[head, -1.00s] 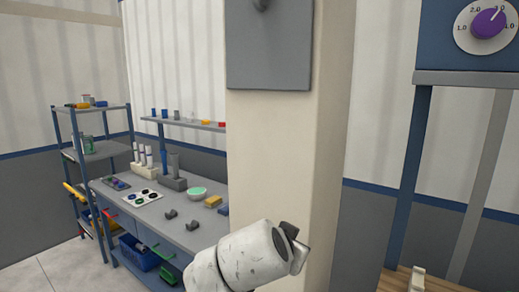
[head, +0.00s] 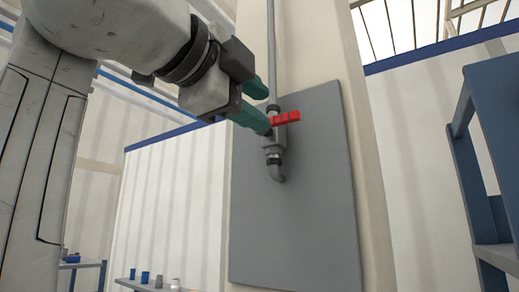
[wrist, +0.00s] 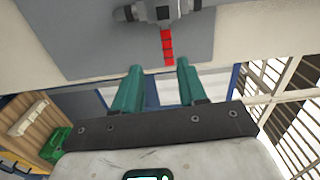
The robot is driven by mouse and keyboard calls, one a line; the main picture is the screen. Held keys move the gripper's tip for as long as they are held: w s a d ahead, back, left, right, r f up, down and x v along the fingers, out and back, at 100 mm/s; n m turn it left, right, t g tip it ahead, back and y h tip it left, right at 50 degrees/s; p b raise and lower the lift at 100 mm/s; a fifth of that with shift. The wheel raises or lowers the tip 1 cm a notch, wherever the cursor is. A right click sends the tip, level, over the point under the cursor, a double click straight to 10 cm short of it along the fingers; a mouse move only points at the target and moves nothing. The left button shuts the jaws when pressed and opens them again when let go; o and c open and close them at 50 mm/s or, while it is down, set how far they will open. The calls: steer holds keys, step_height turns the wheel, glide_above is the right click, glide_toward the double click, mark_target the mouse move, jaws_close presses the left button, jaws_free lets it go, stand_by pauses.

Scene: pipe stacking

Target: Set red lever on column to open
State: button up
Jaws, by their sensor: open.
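The red lever (head: 286,118) sits on a grey pipe valve (head: 272,146) on a grey panel (head: 310,215) fixed to the cream column (head: 360,160). It points to the right, across the vertical pipe. My gripper (head: 268,110) is open at the lever, its two teal fingers reaching in from the left, one higher than the other. In the wrist view, the red lever (wrist: 168,46) points toward my gripper (wrist: 160,67), its end close to the gap between the fingertips. I cannot tell whether a finger touches it. Nothing is held.
A blue frame (head: 485,170) stands at the right. A shelf with small cups (head: 145,277) is low at the left. In the wrist view, a wooden rack (wrist: 35,120) and a green object (wrist: 57,144) show at the left.

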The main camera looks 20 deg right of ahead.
mark_target(284, 118)
steer(key=p+x, duration=0.1)
steer(key=x, duration=0.2)
steer(key=p+x, duration=0.1)
steer(key=x, duration=0.3)
steer(key=r+p+x, duration=0.1)
steer(key=x, duration=0.2)
steer(key=shift+d, duration=0.4)
steer(key=shift+c, duration=0.3)
jaws_close()
